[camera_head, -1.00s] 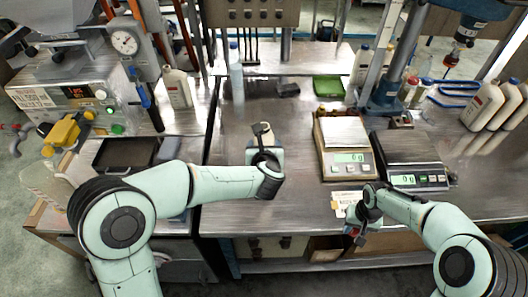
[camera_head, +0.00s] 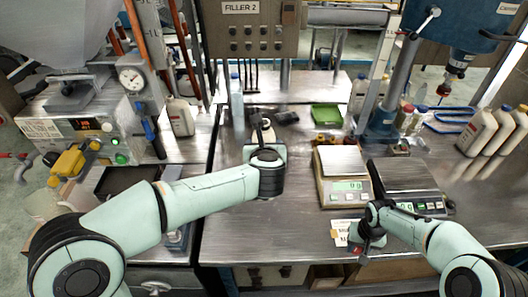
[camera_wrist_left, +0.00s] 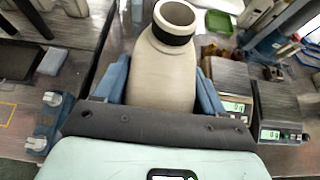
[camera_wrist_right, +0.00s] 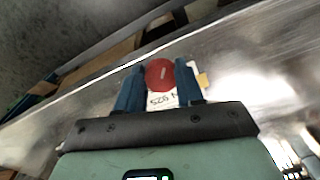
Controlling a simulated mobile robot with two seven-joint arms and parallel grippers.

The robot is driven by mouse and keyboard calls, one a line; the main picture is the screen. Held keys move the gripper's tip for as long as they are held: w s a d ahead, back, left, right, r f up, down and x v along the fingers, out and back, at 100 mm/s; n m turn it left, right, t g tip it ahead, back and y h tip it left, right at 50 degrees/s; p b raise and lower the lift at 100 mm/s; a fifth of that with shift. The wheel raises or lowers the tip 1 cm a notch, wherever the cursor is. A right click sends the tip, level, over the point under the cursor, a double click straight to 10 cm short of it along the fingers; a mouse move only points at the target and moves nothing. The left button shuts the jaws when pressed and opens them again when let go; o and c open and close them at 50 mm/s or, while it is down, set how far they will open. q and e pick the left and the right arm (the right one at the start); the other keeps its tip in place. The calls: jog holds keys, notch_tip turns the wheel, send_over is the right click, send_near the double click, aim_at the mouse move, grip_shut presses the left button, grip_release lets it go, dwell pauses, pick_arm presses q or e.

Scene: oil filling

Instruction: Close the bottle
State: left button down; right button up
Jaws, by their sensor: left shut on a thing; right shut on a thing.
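A beige bottle (camera_wrist_left: 160,70) with a dark ring at its neck stands between the blue fingers of my left gripper (camera_wrist_left: 163,88), which is shut on its body. Its mouth is open, with no cap on it. In the head view my left wrist hides most of the bottle. My right gripper (camera_wrist_right: 160,82) is shut on a round red cap (camera_wrist_right: 160,72). In the head view my right gripper (camera_head: 358,246) is low, above the front edge of the table, to the right of the bottle and apart from it.
Two scales (camera_head: 334,192) (camera_head: 411,179) stand right of the bottle. A paper label (camera_head: 343,228) lies near the front edge. Several white bottles (camera_head: 478,132) stand at the right. A green tray (camera_head: 326,115) lies at the back. Bare table lies between bottle and scales.

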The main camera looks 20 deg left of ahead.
pick_arm(q)
jog(key=shift+r, duration=1.2)
pick_arm(e)
jog(key=shift+w+r, duration=0.2)
jog(key=shift+r, duration=0.2)
pick_arm(q)
jog(key=shift+y, duration=0.4)
jog(key=a+f, duration=0.1)
jog(key=f, duration=0.6)
jog(key=s+a+f, duration=0.1)
jog(key=f, duration=0.2)
jog(key=shift+a+f, duration=0.15)
jog(key=shift+a, duration=0.2)
pick_arm(e)
jog(key=shift+s+f, duration=0.35)
jog(key=shift+s, duration=0.05)
jog(key=shift+s+f, duration=0.25)
jog(key=shift+s, duration=0.05)
pick_arm(q)
notch_tip(320, 180, down, 7)
jog(key=s, duration=0.2)
jog(key=shift+a+h, duration=0.3)
jog(key=s+d+r+m+h, duration=0.2)
jog(key=s+d+m+h, duration=0.2)
jog(key=d, duration=0.5)
jog(key=shift+d+t+h, duration=0.3)
jog(key=shift+h, duration=0.1)
jog(key=shift+r, duration=0.1)
